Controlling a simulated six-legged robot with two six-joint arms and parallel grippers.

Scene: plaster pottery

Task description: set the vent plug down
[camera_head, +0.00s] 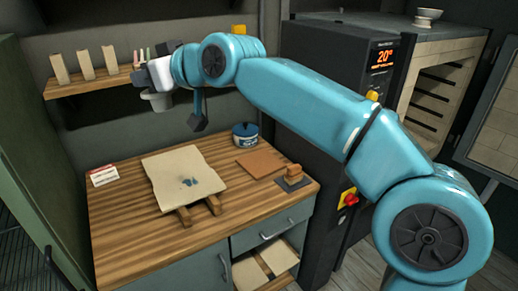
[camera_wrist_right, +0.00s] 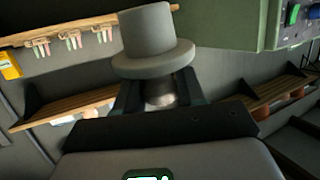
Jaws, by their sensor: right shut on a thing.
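The vent plug (camera_head: 157,102) is pale grey, with a round flange and a narrower stub. In the head view it hangs below my right gripper (camera_head: 148,82), stub downward, in the air above the back left of the bench and beside the shelf. In the right wrist view, which appears upside down, the plug (camera_wrist_right: 150,38) shows stub and flange clearly. My right gripper (camera_wrist_right: 160,95) is shut on the short neck behind the flange. My left gripper is not in view.
The wooden bench (camera_head: 120,240) bears a pale slab (camera_head: 165,165) on wooden strips, a blue jar (camera_head: 245,134), a brown tile (camera_head: 260,163), a stamp-like block (camera_head: 293,176) and a red-white card (camera_head: 103,175). A shelf (camera_head: 90,83) and a kiln (camera_head: 320,75) stand behind. The bench's left front is clear.

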